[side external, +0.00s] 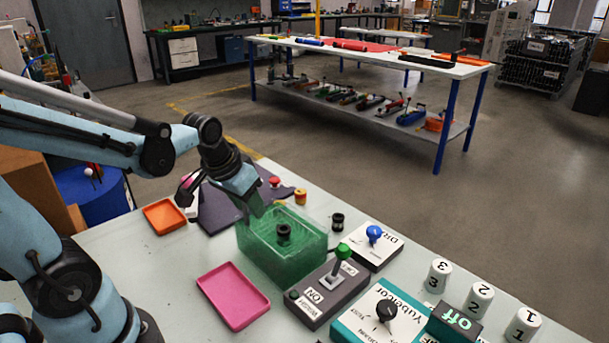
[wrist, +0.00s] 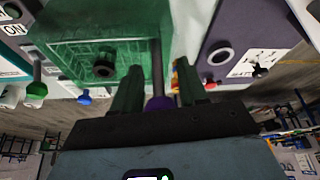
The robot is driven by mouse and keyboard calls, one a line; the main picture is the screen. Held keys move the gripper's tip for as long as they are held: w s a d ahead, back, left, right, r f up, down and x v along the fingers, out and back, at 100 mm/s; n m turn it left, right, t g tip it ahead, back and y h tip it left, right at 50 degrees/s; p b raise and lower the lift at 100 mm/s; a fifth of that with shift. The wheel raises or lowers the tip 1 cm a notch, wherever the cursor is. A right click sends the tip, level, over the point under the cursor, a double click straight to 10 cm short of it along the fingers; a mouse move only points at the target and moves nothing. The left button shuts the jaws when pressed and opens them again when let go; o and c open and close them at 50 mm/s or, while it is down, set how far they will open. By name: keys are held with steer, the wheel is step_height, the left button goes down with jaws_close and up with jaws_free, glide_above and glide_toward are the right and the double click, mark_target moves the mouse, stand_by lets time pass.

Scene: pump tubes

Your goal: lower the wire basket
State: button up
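A translucent green tank (side external: 282,258) stands on the table in front of my gripper; it also shows in the wrist view (wrist: 60,40). A fine green grid, which looks like the wire basket (wrist: 115,55), shows inside it. A dark spool-shaped piece (side external: 283,235) sits within it. My gripper (side external: 256,206) is at the tank's far left edge, pointing down. In the wrist view a dark upright rod (wrist: 157,65) runs between my two green fingers (wrist: 158,78). A purple knob (wrist: 160,103) fills the gap between them. The knob is hidden in the side view.
A pink tray (side external: 233,295) and an orange tray (side external: 164,216) lie left of the tank. A grey switch box with a green-topped lever (side external: 343,252) and a white box with a blue knob (side external: 374,235) stand to the right. A black spool (side external: 338,221) stands behind.

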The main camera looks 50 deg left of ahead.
steer(key=shift+o, duration=0.5)
steer(key=shift+r, duration=0.1)
steer(key=v, duration=1.2)
steer(key=shift+w, duration=0.1)
steer(key=shift+c, duration=0.3)
steer(key=shift+d, duration=0.1)
steer(key=shift+c, duration=1.3)
steer(key=shift+d+r+m, duration=0.15)
steer(key=shift+r+m, duration=0.25)
steer(key=shift+m, duration=0.2)
steer(key=shift+c, duration=1.1)
steer(key=r+m, duration=0.2)
steer(key=m, duration=0.2)
steer(key=s+d+r+m, duration=0.1)
steer(key=r+m, duration=0.2)
steer(key=m, duration=0.1)
steer(key=s+d+r+m+y, duration=0.1)
steer(key=r+m, duration=0.2)
steer(key=m, duration=0.1)
steer(key=shift+s+g, duration=0.2)
steer(key=shift+g, duration=0.1)
jaws_close()
steer(key=w+a+f+m, duration=0.1)
steer(key=w+f, duration=0.3)
steer(key=f, duration=0.8)
steer(key=shift+w+a+f+m, duration=0.2)
steer(key=shift+w+a+m, duration=0.1)
steer(key=shift+a, duration=0.3)
